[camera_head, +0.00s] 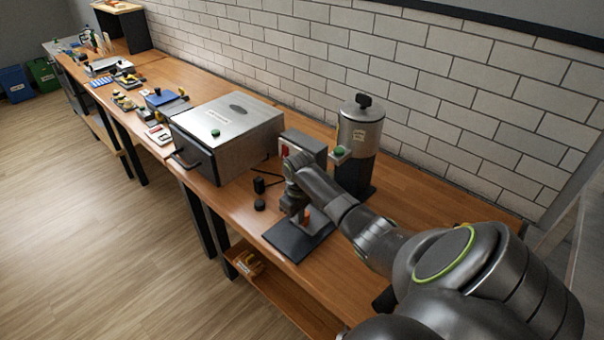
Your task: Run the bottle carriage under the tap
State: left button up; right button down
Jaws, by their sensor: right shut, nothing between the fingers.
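A steel cylindrical dispenser (360,130) with a black lid knob stands on a dark stand near the wall. A green-topped part (340,153), perhaps its tap, sticks out at its front left. A dark flat plate (283,240) lies at the table's front edge, with a small orange piece (307,215) above it. I cannot tell whether this is the bottle carriage; no bottle is clear. My right gripper (293,210) points down over the plate, shut and empty, beside the orange piece. My right forearm hides part of the plate and the dispenser's base. My left gripper is out of view.
A large steel box (235,130) with a dark front handle stands left of the dispenser. A grey box with a red switch (285,151) sits behind my wrist. Small black knobs (259,205) lie left of the plate. The right rear table is clear.

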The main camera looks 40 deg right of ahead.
aim_at(307, 212)
jog(key=shift+d, duration=0.55)
jog(key=shift+w+d+b, duration=0.15)
jog(key=shift+d+b, duration=0.35)
jog(key=shift+d, duration=0.6)
jog(key=shift+a+p, duration=0.8)
jog(key=shift+p, duration=0.05)
jog(key=shift+r+p, duration=0.85)
jog(key=shift+r, duration=2.65)
jog(key=shift+f, duration=0.1)
